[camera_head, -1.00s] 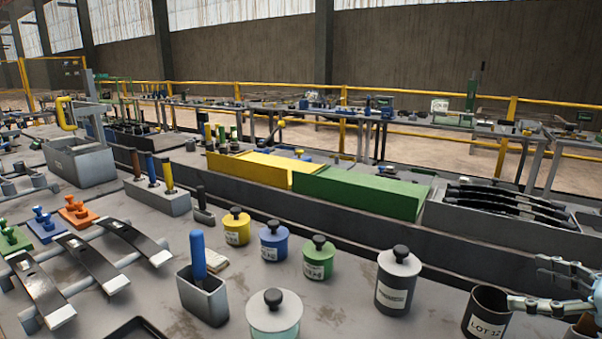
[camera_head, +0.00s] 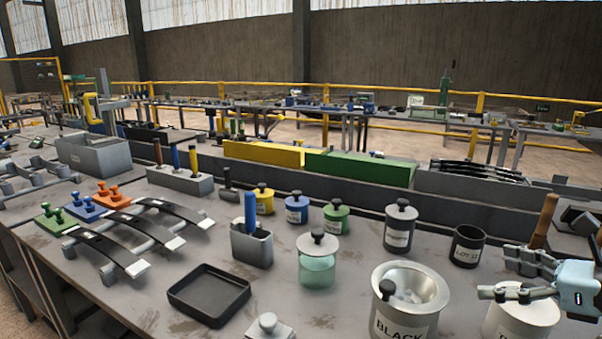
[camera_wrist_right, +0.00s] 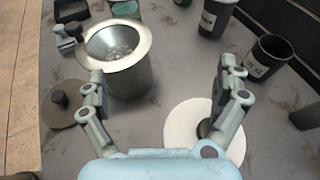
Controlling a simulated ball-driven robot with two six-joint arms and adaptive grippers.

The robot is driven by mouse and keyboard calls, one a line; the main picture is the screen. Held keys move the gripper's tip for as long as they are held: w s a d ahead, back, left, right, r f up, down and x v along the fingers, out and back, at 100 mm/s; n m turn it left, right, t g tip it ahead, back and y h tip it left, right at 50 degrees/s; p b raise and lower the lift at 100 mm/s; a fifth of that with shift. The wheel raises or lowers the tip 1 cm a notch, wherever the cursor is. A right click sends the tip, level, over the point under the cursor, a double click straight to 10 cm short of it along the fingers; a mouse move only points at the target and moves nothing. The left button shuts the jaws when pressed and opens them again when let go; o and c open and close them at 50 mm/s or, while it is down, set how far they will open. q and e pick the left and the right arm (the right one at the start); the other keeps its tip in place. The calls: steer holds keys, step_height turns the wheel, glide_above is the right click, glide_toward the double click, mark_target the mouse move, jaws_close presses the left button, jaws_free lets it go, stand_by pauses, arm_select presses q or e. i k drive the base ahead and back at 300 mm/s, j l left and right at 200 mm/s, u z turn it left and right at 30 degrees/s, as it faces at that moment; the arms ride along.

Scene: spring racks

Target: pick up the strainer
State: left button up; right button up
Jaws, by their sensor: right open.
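The strainer (camera_head: 427,284) looks like a shiny metal bowl with a wide rim, set in the mouth of a can at the front right. In the right wrist view the strainer (camera_wrist_right: 142,36) sits upright, with its bowl facing up. My right gripper (camera_head: 498,272) is open and empty, right of the strainer in the head view. In the wrist view my right gripper (camera_wrist_right: 162,68) has its left fingertip close to the can's side; I cannot tell whether they touch. My left gripper is not in view.
A white-lidded can (camera_head: 518,325) stands below the right gripper. A dark LOT 12 cup (camera_head: 467,247) and a grey knobbed can (camera_head: 399,232) stand behind. A knobbed lid (camera_wrist_right: 65,112) is left of the strainer. A black tray (camera_head: 209,297) lies farther left.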

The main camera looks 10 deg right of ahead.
mark_target(406, 287)
steer(key=k+j, duration=0.25)
steer(key=j, duration=0.15)
steer(key=k+j, duration=0.55)
steer(key=j, duration=0.25)
